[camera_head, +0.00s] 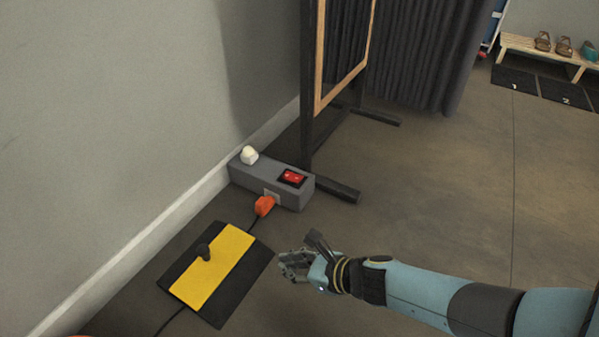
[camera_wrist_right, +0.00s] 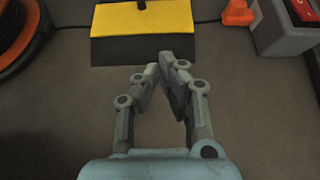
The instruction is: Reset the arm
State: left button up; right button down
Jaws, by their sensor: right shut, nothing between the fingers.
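My right arm comes in from the right in the head view. Its right gripper (camera_head: 294,265) is over the floor, just right of a black and yellow cable ramp. In the right wrist view the right gripper (camera_wrist_right: 166,68) has its fingertips together, with nothing held between them. The fingers point towards the black front edge of the ramp. My left gripper does not show in either view.
The cable ramp (camera_head: 214,267) lies on the floor with a dark knob on it. A grey power box (camera_head: 241,173) with a red switch (camera_head: 292,177) and an orange plug (camera_head: 264,205) stands by the wall. A framed stand (camera_head: 308,100) rises behind. Open floor (camera_head: 450,190) lies right.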

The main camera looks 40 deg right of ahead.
jog(key=v, duration=0.2)
jog(key=shift+s+d+r, duration=0.1)
jog(key=shift+s, duration=0.1)
jog(key=shift+s, duration=0.1)
